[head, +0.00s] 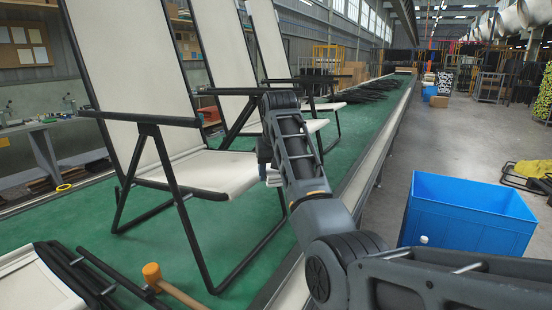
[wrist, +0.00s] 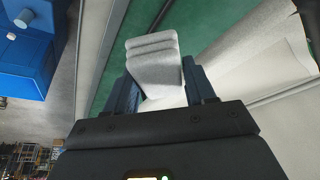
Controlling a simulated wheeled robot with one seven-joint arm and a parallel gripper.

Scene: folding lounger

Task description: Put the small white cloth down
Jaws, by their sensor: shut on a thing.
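The small white cloth (wrist: 153,62) is folded in layers and sits between the two blue fingers of my gripper (wrist: 160,82) in the wrist view. My gripper is shut on it. In the head view my arm hides most of the gripper (head: 265,165), which is beside the right edge of the nearest lounger's white seat (head: 205,172). A small pale patch below it is probably the cloth. In the wrist view the cloth is over or near the green bench top (wrist: 208,22); its exact height above it is unclear.
Several white folding loungers with black frames stand in a row on the long green bench (head: 145,235). A mallet (head: 152,273) and black tubes (head: 90,270) lie at the front left. A blue crate (head: 465,215) stands on the floor to the right. The aisle floor beyond is open.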

